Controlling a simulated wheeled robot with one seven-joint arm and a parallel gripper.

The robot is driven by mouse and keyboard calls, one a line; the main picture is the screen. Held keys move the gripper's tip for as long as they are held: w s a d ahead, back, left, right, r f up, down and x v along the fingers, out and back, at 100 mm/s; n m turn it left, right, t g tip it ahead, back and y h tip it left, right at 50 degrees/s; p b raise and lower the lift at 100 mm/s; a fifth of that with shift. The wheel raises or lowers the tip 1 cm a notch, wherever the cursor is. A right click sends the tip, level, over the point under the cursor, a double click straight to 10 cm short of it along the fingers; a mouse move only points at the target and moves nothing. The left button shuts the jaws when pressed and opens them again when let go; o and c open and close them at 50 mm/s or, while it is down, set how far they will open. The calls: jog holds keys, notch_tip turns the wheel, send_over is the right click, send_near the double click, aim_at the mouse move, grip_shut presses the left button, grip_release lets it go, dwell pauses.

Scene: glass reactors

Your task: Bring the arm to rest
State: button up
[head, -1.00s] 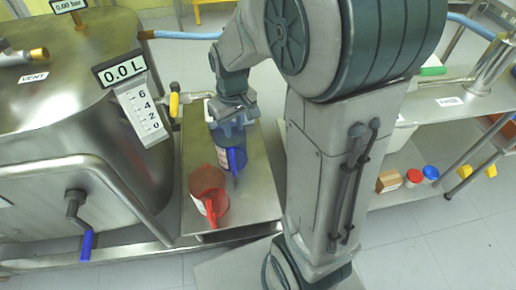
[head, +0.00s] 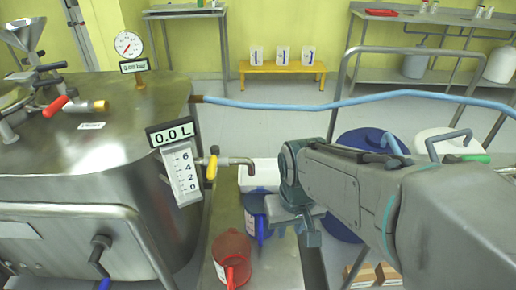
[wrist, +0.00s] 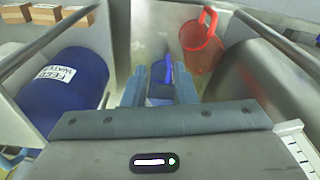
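My gripper (head: 307,225) is in the head view, just right of the blue jug (head: 257,215), with my arm reaching in from the right. In the wrist view my gripper's two fingers (wrist: 161,82) stand apart, with the blue jug's handle (wrist: 168,68) showing beyond and between them. The blue jug stands on the metal tray (head: 225,215) below the tap. I see nothing held. A red jug (head: 232,255) stands nearer on the same tray and also shows in the wrist view (wrist: 203,45).
The steel reactor (head: 90,160) with its 0.0 L gauge (head: 182,175) and yellow-handled tap (head: 212,165) is at left. A blue "feed water" drum (wrist: 65,85) and a white drum (head: 445,145) stand at right. A blue hose (head: 350,100) crosses behind.

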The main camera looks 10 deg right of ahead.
notch_tip(320, 180, up, 28)
jog(key=t+p, duration=0.1)
jog(key=p, duration=2.3)
jog(key=shift+f+t, duration=0.25)
jog(key=shift+t, duration=0.05)
